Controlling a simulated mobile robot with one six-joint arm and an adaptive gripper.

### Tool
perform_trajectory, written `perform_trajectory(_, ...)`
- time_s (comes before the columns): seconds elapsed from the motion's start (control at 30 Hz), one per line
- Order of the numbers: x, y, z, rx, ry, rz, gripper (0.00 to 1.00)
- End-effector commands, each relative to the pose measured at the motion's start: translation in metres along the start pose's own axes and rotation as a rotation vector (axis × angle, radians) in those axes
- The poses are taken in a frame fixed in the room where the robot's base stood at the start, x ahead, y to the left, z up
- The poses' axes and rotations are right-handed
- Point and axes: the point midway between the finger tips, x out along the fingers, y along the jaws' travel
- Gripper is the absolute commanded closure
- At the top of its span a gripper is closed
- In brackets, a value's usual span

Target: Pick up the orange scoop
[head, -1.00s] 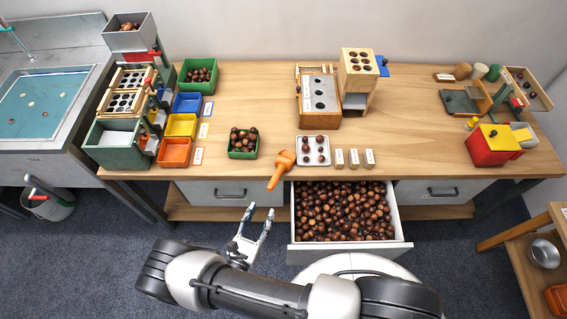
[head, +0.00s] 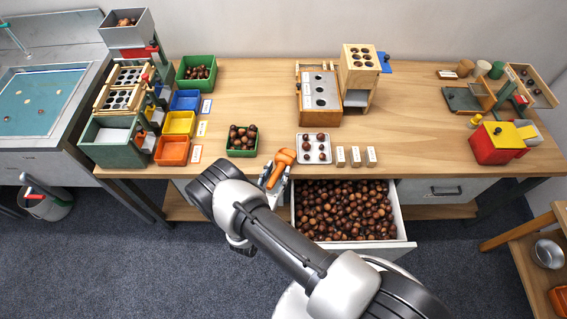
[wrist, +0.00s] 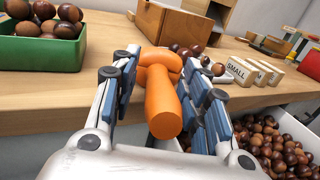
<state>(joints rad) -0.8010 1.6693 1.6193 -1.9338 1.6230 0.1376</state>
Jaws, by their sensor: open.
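The orange scoop (head: 280,165) lies at the front edge of the wooden table, its handle jutting out over the edge toward me. In the wrist view the scoop (wrist: 160,100) shows large, handle end toward the camera. My gripper (head: 274,178) is open, and its two fingers stand on either side of the handle. In the wrist view the gripper (wrist: 165,88) has a finger left and right of the scoop. The right finger looks close to the handle; I cannot tell whether it touches.
An open drawer (head: 402,215) full of chestnuts juts out at the right of my gripper. A green bin of chestnuts (head: 242,153) stands left of the scoop. A white tray (head: 302,161) and small labelled blocks (head: 355,156) are to its right.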

Motion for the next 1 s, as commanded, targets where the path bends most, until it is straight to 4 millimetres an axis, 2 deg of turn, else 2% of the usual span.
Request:
perform_trajectory(0.1, 0.0098, -0.0005, -0.0002, 0.001, 0.0, -0.001, 0.58)
perform_trajectory(0.37, 0.0107, 0.0001, 0.0005, 0.0, -0.001, 0.001, 0.6)
perform_trajectory(0.9, 0.0104, -0.0001, 0.0004, 0.0, 0.0, 0.001, 0.96)
perform_trajectory(1.0, 0.0104, -0.0001, 0.0003, 0.0, 0.0, 0.001, 1.0)
